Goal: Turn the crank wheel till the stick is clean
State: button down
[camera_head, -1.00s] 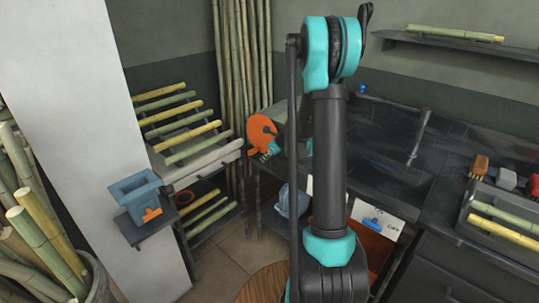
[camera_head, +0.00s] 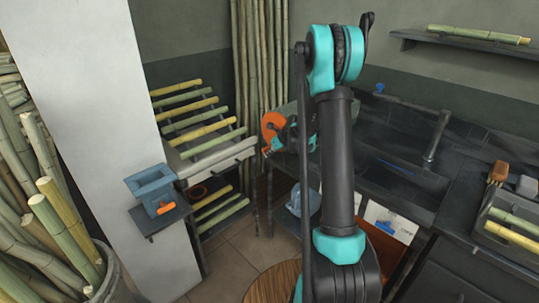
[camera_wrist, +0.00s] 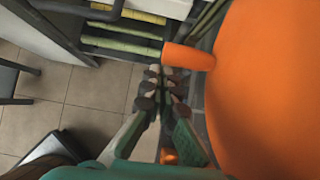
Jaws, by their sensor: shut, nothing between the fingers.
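The orange crank wheel (camera_head: 274,124) stands at the left end of the counter, partly hidden by my arm. In the wrist view the orange wheel (camera_wrist: 270,85) fills the right side, with its short orange handle (camera_wrist: 190,57) sticking out to the left. My gripper (camera_wrist: 162,72) is shut and empty. Its fingertips are just below the handle's left end in the picture; I cannot tell whether they touch it. A stick in the press cannot be made out; the press body is mostly hidden behind my arm.
A rack with several cane sticks (camera_head: 184,104) stands left of the wheel. A blue box (camera_head: 151,184) sits on a small bracket on the white pillar. The counter with a sink (camera_head: 400,176) runs right. Tall canes (camera_head: 258,70) lean in the corner. Tiled floor (camera_wrist: 80,85) shows below.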

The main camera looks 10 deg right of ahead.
jog(key=shift+w+a+f+t+y, duration=0.1)
jog(key=shift+w+a+t+y, duration=0.15)
jog(key=shift+t+y, duration=0.2)
